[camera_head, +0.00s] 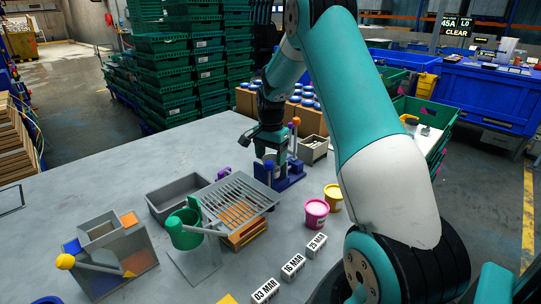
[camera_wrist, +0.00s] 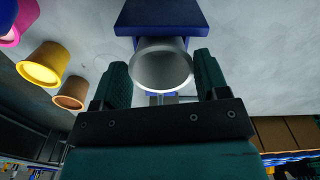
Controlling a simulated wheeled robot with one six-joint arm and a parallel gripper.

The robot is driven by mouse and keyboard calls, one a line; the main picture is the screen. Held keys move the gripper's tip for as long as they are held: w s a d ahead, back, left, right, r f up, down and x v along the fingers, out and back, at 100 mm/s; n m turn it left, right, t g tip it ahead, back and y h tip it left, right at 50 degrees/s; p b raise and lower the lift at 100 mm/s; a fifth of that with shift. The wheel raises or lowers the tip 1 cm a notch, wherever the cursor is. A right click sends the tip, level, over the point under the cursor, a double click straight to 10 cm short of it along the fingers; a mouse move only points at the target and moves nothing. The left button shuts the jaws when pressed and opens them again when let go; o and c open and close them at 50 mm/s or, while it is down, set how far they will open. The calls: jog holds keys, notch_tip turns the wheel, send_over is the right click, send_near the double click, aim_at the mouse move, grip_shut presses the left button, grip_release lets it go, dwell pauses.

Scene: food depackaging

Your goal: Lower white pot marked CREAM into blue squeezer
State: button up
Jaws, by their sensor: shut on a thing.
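The white pot (camera_wrist: 162,68) sits between the two fingers of my gripper (camera_wrist: 160,62) in the wrist view, with its round end facing the camera. My gripper is shut on it. No CREAM lettering is readable. The blue squeezer (camera_head: 288,178) stands on the table in the head view, with my gripper (camera_head: 271,160) at it. In the wrist view the blue squeezer (camera_wrist: 160,16) shows just beyond the pot. I cannot tell whether the pot touches it. The pot is mostly hidden by my gripper in the head view.
A magenta pot (camera_head: 316,213) and a yellow pot (camera_head: 333,198) stand right of the squeezer. A slotted grey rack (camera_head: 240,192) and a grey tray (camera_head: 165,206) lie to its left. A small open box (camera_head: 313,150) stands behind right. The table's left back is clear.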

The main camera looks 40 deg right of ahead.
jog(key=shift+f+b, duration=0.7)
jog(key=shift+f, duration=0.6)
dwell(0.4)
jog(key=o, duration=1.1)
jog(key=shift+o, duration=0.2)
jog(key=shift+r, duration=0.1)
